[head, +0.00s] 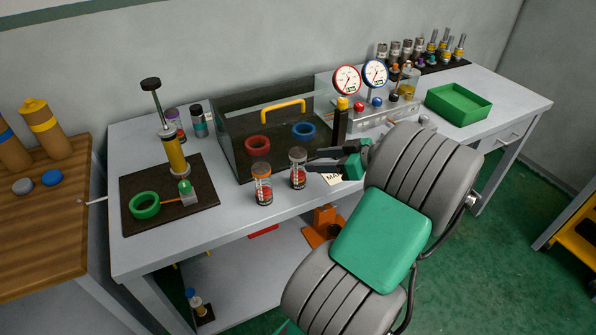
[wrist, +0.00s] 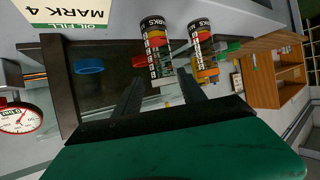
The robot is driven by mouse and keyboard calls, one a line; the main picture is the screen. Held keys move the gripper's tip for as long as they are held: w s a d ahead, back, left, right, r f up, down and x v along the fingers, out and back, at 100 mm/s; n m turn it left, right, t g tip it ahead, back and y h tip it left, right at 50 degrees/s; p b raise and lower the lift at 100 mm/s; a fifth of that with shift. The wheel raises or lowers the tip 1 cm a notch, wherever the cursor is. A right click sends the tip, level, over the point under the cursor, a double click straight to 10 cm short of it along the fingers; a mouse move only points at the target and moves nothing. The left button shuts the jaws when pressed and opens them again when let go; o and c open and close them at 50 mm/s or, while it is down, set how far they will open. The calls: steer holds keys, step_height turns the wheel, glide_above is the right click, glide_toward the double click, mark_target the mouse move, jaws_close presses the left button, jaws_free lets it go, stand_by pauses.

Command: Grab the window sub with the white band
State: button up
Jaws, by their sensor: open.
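The white-banded window sub (head: 298,172) is a small clear cylinder with red contents and a dark top. It stands upright at the bench's front edge. It also shows in the wrist view (wrist: 155,48), upside down, its pale band towards my fingers. A similar sub with an orange band (head: 262,186) stands just left of it; it shows at right in the wrist view (wrist: 201,45). My gripper (head: 309,161) is open and empty, its fingertips close to the right side of the white-banded sub. In the wrist view the sub lines up between the fingers (wrist: 160,88); contact cannot be told.
A dark glass-fronted box (head: 228,135) with a yellow handle and red and blue rings stands behind the subs. A gauge stand (head: 372,122) is to the right, a green tray (head: 458,102) beyond. A board (head: 128,190) with a hand pump is left. A card lies under my gripper.

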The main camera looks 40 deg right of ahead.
mark_target(298, 169)
steer(key=p+x, duration=0.1)
steer(key=x, duration=0.9)
steer(key=shift+w+a+r+p, duration=0.1)
steer(key=shift+w+a+p, duration=0.1)
steer(key=shift+p, duration=0.15)
steer(key=shift+s, duration=0.1)
jaws_close()
steer(key=shift+r, duration=0.1)
